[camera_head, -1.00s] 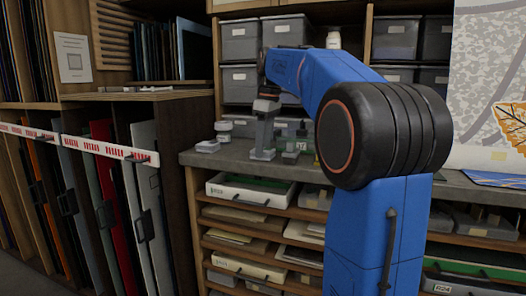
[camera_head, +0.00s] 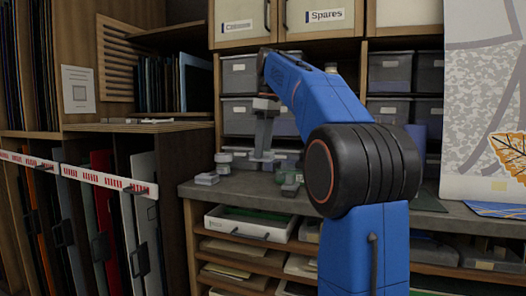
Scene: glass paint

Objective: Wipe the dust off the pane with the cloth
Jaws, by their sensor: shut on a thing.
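My gripper (camera_head: 262,158) is in the centre-left of the head view, above the grey worktop, pointing down. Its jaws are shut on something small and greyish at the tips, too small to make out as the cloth. No cloth shows clearly elsewhere. I cannot pick out a dusty pane; part of the worktop is hidden behind my arm.
The grey worktop (camera_head: 232,187) holds a small pale box (camera_head: 207,178), a jar (camera_head: 223,163) and a small greenish block (camera_head: 289,177). Grey storage bins (camera_head: 239,75) stand behind. Upright coloured panels (camera_head: 147,210) fill the left rack. A leaf drawing (camera_head: 510,152) hangs at right.

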